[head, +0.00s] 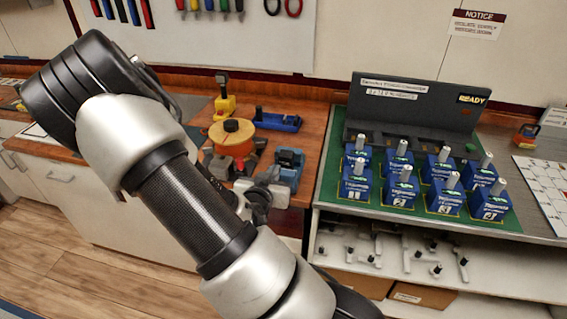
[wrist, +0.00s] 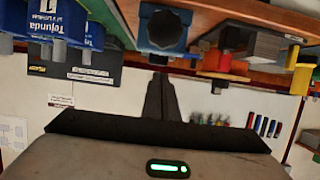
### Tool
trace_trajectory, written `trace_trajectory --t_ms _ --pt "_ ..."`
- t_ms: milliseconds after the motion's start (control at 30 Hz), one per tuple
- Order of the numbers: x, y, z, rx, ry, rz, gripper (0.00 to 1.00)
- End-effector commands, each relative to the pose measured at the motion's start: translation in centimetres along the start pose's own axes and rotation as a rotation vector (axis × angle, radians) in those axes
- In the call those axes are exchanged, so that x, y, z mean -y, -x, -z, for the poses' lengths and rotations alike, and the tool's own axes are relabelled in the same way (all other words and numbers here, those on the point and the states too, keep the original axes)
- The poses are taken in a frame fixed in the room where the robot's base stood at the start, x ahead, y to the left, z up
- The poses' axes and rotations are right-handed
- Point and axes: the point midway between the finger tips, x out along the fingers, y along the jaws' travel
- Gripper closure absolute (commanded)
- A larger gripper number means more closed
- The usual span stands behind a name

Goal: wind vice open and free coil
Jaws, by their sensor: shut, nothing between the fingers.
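An orange round coil (head: 232,130) sits on the wooden bench, by a grey and red vice-like block (head: 222,163). Whether the jaws hold it is too small to tell. A blue vice-like tool (head: 289,163) stands to the right, near the bench front. In the head view my arm hides the fingers.
A yellow tool (head: 224,104) and a blue holder (head: 277,121) stand at the bench back. To the right, several blue breakers (head: 355,184) stand in rows on a green mat (head: 333,203), before a dark panel (head: 412,98). A shelf below holds several handles.

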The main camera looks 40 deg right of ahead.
Motion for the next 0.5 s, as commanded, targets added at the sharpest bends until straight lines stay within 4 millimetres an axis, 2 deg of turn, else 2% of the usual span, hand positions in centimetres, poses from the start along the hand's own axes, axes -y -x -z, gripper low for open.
trace_trajectory --t_ms 33,433,500 --pt "0.1 -0.5 -0.8 -0.002 -0.007 0.001 1.0" --pt "-0.6 -1.7 -0.7 0.014 -0.013 0.004 1.0" --pt "-0.7 -2.9 0.5 0.014 -0.008 0.0 1.0"
